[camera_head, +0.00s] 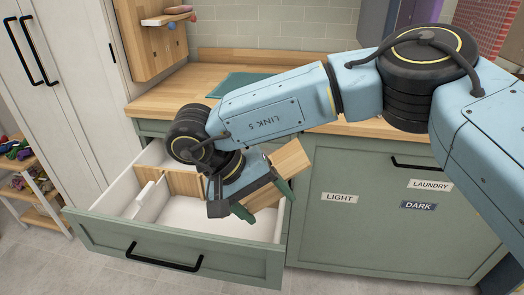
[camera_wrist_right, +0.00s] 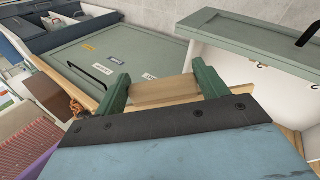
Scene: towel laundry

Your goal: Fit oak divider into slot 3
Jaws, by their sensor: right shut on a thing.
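The oak divider (camera_head: 290,160) is a flat pale wooden board, held tilted above the right part of the open drawer (camera_head: 180,250). My right gripper (camera_head: 263,199) is shut on it, with a green finger at each side. In the wrist view the divider (camera_wrist_right: 165,93) spans between the fingers of the gripper (camera_wrist_right: 162,88). Inside the drawer, a wooden panel (camera_head: 183,183) stands toward the back left, with a white partition (camera_head: 147,197) beside it. My left gripper is not in view.
A green cabinet front (camera_head: 350,225) with LIGHT, LAUNDRY and DARK labels is right of the drawer. The wooden counter (camera_head: 160,100) lies behind, with a teal mat (camera_head: 240,84). A shelf rack (camera_head: 30,190) stands far left. The drawer's front middle floor is clear.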

